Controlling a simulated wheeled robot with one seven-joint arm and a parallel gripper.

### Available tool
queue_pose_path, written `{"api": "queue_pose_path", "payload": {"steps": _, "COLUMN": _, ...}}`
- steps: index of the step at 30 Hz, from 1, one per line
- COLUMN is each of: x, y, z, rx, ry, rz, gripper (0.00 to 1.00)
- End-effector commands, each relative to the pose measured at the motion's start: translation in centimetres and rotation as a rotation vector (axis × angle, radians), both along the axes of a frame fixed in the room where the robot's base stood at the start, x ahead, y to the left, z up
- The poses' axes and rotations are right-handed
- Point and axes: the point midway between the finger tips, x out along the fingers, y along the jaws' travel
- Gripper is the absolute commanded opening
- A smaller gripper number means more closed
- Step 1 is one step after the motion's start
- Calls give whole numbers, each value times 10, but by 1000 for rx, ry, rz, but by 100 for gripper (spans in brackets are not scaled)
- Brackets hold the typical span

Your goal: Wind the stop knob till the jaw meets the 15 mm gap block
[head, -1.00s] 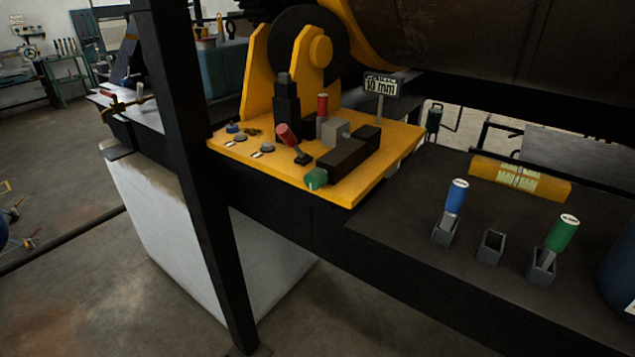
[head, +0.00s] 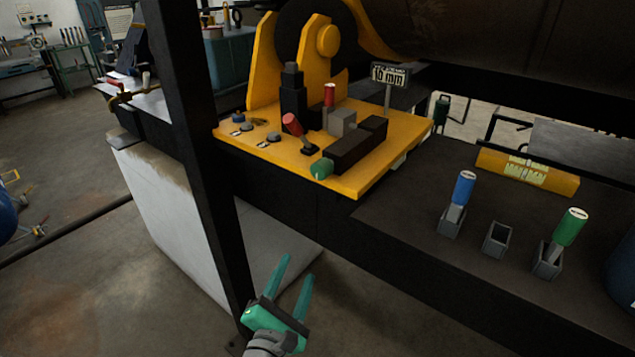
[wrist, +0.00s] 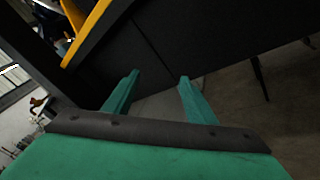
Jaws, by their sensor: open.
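A green knob (head: 321,169) sits on the front end of a black slide body (head: 350,150) on the yellow plate; I take it as the stop knob. A grey block (head: 342,121), which looks like the jaw, stands behind it. A red-handled piece (head: 330,95) stands upright beside the grey block, perhaps the gap block; its lower part and any contact are hidden. My gripper (head: 296,268) is open and empty, below and in front of the plate, well apart from the knob. Its two green fingers also show in the wrist view (wrist: 158,76).
A sign (head: 390,76) seems to read 16 mm. A tilted red-handled lever (head: 292,124) stands left of the slide. Blue-handled (head: 464,188) and green-handled (head: 570,226) pieces stand in holders; the middle holder (head: 497,239) is empty. A black post (head: 215,200) rises left of my gripper.

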Motion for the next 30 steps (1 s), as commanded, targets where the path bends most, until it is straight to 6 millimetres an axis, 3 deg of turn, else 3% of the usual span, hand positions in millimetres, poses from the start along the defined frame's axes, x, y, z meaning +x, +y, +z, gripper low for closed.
{"api": "queue_pose_path", "payload": {"steps": 1, "x": 8, "y": 4, "z": 21, "rx": -53, "ry": -7, "rz": -23, "gripper": 51}}
{"api": "queue_pose_path", "payload": {"steps": 6, "x": 23, "y": 10, "z": 81, "rx": -247, "ry": 18, "rz": -129, "gripper": 51}}
{"api": "queue_pose_path", "payload": {"steps": 15, "x": 20, "y": 16, "z": 176, "rx": -479, "ry": 137, "rz": -300, "gripper": 51}}
{"api": "queue_pose_path", "payload": {"steps": 21, "x": 11, "y": 17, "z": 208, "rx": -544, "ry": 213, "rz": -352, "gripper": 51}}
{"api": "queue_pose_path", "payload": {"steps": 26, "x": 10, "y": 15, "z": 215, "rx": -562, "ry": 238, "rz": -365, "gripper": 51}}
{"api": "queue_pose_path", "payload": {"steps": 30, "x": 20, "y": 7, "z": 215, "rx": -564, "ry": 242, "rz": -368, "gripper": 51}}
